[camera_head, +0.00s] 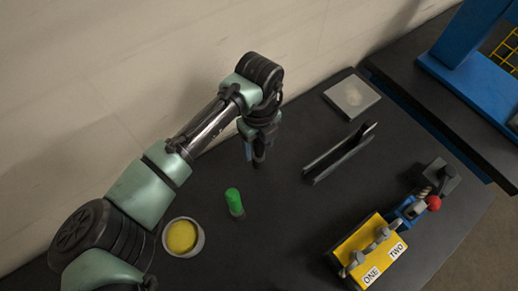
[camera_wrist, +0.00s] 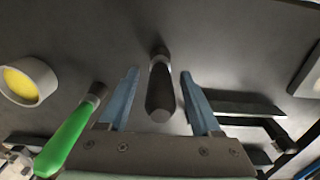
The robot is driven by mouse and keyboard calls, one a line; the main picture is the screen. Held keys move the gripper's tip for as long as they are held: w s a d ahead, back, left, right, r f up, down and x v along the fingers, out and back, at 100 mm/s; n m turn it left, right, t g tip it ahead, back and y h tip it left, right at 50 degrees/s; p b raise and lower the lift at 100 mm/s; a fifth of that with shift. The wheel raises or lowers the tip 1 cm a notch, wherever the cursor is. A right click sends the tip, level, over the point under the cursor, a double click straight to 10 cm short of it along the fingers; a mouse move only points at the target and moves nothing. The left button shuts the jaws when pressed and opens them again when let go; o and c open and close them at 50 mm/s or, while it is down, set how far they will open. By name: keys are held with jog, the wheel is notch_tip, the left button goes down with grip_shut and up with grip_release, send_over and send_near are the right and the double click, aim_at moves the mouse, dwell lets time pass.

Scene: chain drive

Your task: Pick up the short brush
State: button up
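A brush-like tool with a black handle (camera_wrist: 160,88) lies between the fingers of my gripper (camera_wrist: 158,73) in the wrist view. The fingers are apart, with a gap on both sides of the handle. A tool with a green handle (camera_wrist: 70,135) is left of the gripper, outside the fingers. In the head view the green handle (camera_head: 234,201) stands out from the dark table, left of and nearer than my gripper (camera_head: 256,153). The black-handled tool is hard to tell from the gripper there. I cannot tell which of the two is the short brush.
A round pot with yellow content (camera_head: 183,237) stands left of the green handle. A dark channel-shaped bracket (camera_head: 338,153) and a grey plate (camera_head: 351,96) are to the right. A yellow fixture marked ONE and TWO (camera_head: 370,250) is at front right. The wall runs behind the table.

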grip_shut()
